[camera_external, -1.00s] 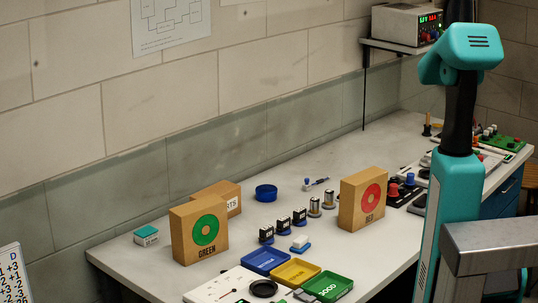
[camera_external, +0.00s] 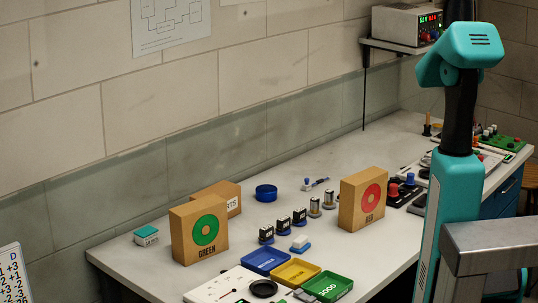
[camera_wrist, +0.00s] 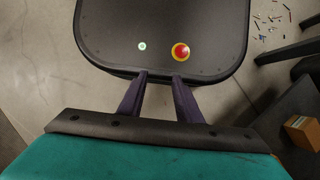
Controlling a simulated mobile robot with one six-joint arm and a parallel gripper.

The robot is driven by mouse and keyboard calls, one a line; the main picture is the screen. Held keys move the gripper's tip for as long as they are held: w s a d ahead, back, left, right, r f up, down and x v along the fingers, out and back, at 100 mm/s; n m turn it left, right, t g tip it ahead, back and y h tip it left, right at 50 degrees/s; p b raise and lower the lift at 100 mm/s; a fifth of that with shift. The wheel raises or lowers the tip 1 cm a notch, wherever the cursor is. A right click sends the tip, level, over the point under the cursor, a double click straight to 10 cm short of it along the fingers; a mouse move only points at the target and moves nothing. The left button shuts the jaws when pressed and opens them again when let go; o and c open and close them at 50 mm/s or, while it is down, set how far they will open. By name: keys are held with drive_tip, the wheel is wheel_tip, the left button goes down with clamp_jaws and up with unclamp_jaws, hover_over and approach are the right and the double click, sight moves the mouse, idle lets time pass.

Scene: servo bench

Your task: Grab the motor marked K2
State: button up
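A row of small motors stands on the bench between two cardboard boxes in the external view. Three are dark with pale tops: a near one (camera_external: 266,234), a middle one (camera_external: 283,226) and a far one (camera_external: 299,218). Two silver cylindrical motors, one nearer (camera_external: 314,206) and one farther (camera_external: 329,201), continue the row. Their markings are too small to read, so I cannot tell which is K2. My gripper (camera_wrist: 161,76) shows in the wrist view with its two dark fingers apart and nothing between them. It points over my own dark deck, away from the motors. It is not visible in the external view.
The GREEN box (camera_external: 184,240) and RED box (camera_external: 349,205) flank the motors. Blue (camera_external: 265,262), yellow (camera_external: 296,272) and green (camera_external: 330,287) trays line the front. A blue round dish (camera_external: 266,192) stands behind; bare bench surrounds it.

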drive_tip(key=shift+o, duration=1.4)
drive_tip(key=shift+w, duration=0.1)
